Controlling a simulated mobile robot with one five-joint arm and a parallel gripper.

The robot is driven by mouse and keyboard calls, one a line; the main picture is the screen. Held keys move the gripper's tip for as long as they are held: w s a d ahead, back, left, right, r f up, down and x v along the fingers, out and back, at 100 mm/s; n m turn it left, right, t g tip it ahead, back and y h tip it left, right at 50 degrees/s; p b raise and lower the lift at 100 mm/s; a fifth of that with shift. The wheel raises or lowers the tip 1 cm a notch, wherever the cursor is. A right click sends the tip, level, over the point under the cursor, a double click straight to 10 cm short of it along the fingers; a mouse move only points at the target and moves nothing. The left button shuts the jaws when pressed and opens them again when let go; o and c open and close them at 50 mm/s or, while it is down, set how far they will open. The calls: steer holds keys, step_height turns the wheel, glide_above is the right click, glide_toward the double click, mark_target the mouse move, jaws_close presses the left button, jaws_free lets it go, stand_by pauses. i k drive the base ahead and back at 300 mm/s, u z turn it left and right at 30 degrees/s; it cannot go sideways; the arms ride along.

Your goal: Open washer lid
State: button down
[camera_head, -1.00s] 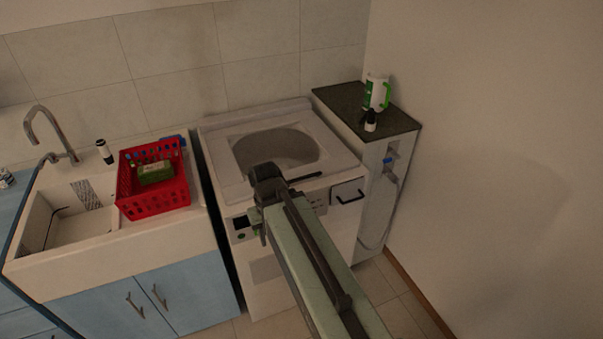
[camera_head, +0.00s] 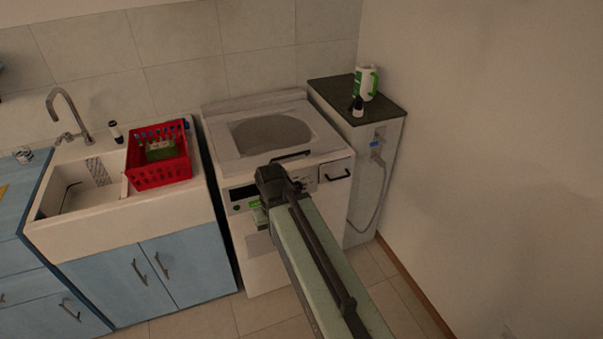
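The white washer (camera_head: 262,237) stands in the middle, between the sink cabinet and a narrow counter. Its lid (camera_head: 228,148) lies flat on top, with a grey oval window (camera_head: 272,134). A dark bar handle (camera_head: 291,155) runs along the lid's front edge. My gripper (camera_head: 269,172) is in front of the washer's front edge, just below and left of the bar handle in the picture. I cannot tell whether it touches the washer. My arm hides part of the washer's front, and the fingers do not show clearly.
A white sink (camera_head: 150,218) with a red basket (camera_head: 160,173) stands left on blue cabinets (camera_head: 205,270). A dark-topped counter (camera_head: 335,92) with a green-and-white jug (camera_head: 366,84) and a small dark bottle (camera_head: 357,106) stands right, near the wall. Floor is clear in front.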

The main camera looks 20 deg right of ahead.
mark_target(231, 163)
steer(key=i, duration=0.45)
steer(key=u, duration=1.55)
